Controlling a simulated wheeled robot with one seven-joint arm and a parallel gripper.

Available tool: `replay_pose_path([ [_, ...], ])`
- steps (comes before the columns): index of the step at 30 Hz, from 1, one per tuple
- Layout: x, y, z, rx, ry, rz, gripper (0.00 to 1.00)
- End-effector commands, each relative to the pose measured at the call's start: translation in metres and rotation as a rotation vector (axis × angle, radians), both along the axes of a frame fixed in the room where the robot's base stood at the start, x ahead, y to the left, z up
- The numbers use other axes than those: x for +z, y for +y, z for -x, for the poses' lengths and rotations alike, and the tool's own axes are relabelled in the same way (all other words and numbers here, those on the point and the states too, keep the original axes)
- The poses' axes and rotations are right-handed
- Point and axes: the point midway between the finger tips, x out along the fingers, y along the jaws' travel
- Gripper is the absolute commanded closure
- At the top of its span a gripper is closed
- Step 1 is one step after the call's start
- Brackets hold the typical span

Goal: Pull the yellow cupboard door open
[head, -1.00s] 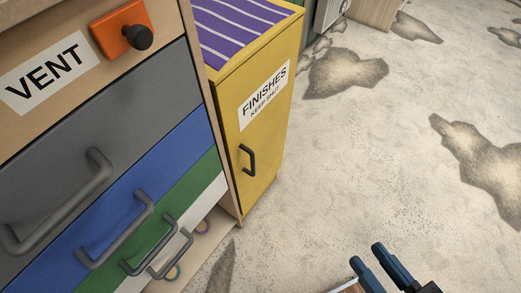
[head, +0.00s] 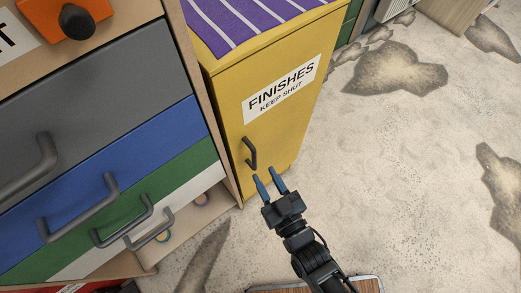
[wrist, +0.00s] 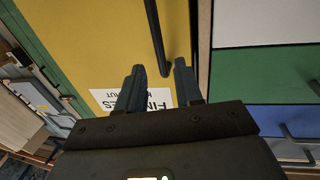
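The yellow cupboard door (head: 273,133) is shut and bears a white "FINISHES KEEP SHUT" label (head: 283,88). Its dark bar handle (head: 250,153) is near the door's left edge in the head view. My gripper (head: 270,181) is just below and in front of the handle, with its two blue fingers apart and pointing up toward it. In the wrist view the handle (wrist: 156,35) runs down from the top edge, and its end appears between the fingertips of my gripper (wrist: 161,70). I cannot tell whether the fingers touch it.
A drawer unit with grey (head: 88,95), blue, green and white fronts and protruding handles stands left of the cupboard. A striped purple cloth (head: 235,20) lies on the cupboard. Stained floor (head: 400,180) to the right is clear. A wood-topped piece (head: 325,286) is at the bottom.

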Motion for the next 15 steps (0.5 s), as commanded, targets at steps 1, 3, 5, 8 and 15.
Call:
replay_pose_path([
  [1,0.0,0.002,-0.004,0.001,-0.001,0.0,0.65],
  [3,0.001,0.005,-0.012,0.0,-0.001,0.0,0.65],
  [5,0.001,0.009,-0.021,0.0,-0.001,0.0,0.65],
  [8,0.001,0.015,-0.036,0.0,-0.001,0.0,0.65],
  [15,0.001,0.026,-0.062,0.0,0.0,0.0,0.65],
])
